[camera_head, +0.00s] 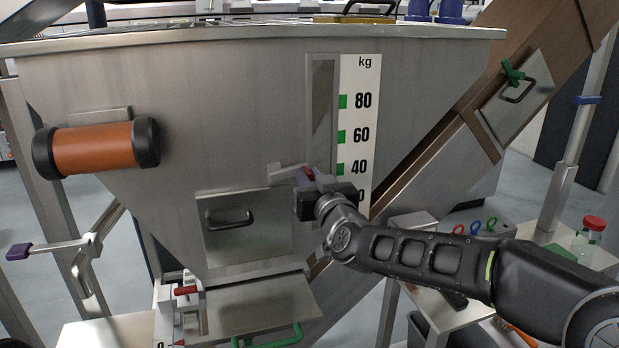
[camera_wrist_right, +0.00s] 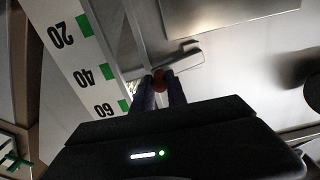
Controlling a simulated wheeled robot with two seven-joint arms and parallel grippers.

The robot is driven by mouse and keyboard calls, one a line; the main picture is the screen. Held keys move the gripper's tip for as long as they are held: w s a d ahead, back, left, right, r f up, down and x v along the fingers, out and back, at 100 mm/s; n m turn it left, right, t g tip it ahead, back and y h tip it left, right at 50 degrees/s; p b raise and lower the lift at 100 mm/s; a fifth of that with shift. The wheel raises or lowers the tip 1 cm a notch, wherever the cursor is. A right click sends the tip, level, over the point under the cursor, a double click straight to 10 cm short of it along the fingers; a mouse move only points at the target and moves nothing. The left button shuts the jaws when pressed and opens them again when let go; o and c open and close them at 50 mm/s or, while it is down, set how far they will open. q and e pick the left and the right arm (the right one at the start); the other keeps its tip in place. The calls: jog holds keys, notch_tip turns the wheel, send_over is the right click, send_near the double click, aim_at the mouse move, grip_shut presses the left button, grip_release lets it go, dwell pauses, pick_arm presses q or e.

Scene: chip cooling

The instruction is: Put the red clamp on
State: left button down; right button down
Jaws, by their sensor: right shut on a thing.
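My right gripper (camera_head: 308,177) is shut on a small red thing (camera_head: 307,173), which looks like the red clamp, at the front of the steel hopper (camera_head: 240,110). In the right wrist view the red thing (camera_wrist_right: 159,78) shows between the two fingertips (camera_wrist_right: 160,90); most of it is hidden. A pale metal bar (camera_head: 286,173) reaches the gripper from the left, and in the wrist view the bar (camera_wrist_right: 180,62) lies right beyond the fingertips. I cannot tell whether the clamp is fixed to it. A closed hatch (camera_head: 246,245) with a dark handle is to its left. My left gripper is not in view.
A kg scale (camera_head: 360,110) runs beside the gripper. A red-handled part (camera_head: 186,290) sits by the lower chute. A green clamp (camera_head: 513,72) is on the hatch of the sloping conveyor. A bench with coloured rings (camera_head: 475,227) and a red-capped jar (camera_head: 588,236) stands at right.

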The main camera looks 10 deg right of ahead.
jog(key=shift+f, duration=0.1)
dwell(0.6)
jog(key=shift+f+m+b, duration=0.35)
jog(key=shift+m+b, duration=0.15)
jog(key=shift+b, duration=0.4)
jog(key=a+f+m+b, duration=0.1)
jog(key=f+m+b, duration=0.1)
jog(key=m+b, duration=0.2)
jog(key=a+f+m+b, duration=0.1)
jog(key=f+m+b, duration=0.1)
jog(key=m+b, duration=0.2)
jog(key=a+f+m+b, duration=0.1)
jog(key=f+m+b, duration=0.1)
jog(key=m+b, duration=0.2)
jog(key=shift+s+a+m+b, duration=0.15)
jog(key=shift+m+b, duration=0.25)
jog(key=shift+m, duration=0.4)
jog(key=m, duration=0.1)
jog(key=a+m+b, duration=0.1)
jog(key=shift+a+f+m, duration=0.1)
jog(key=shift+f+m, duration=0.15)
jog(key=shift+m, duration=0.15)
jog(key=shift+a+m+b, duration=0.7)
jog(key=shift+a+m, duration=0.05)
jog(key=shift+m, duration=0.55)
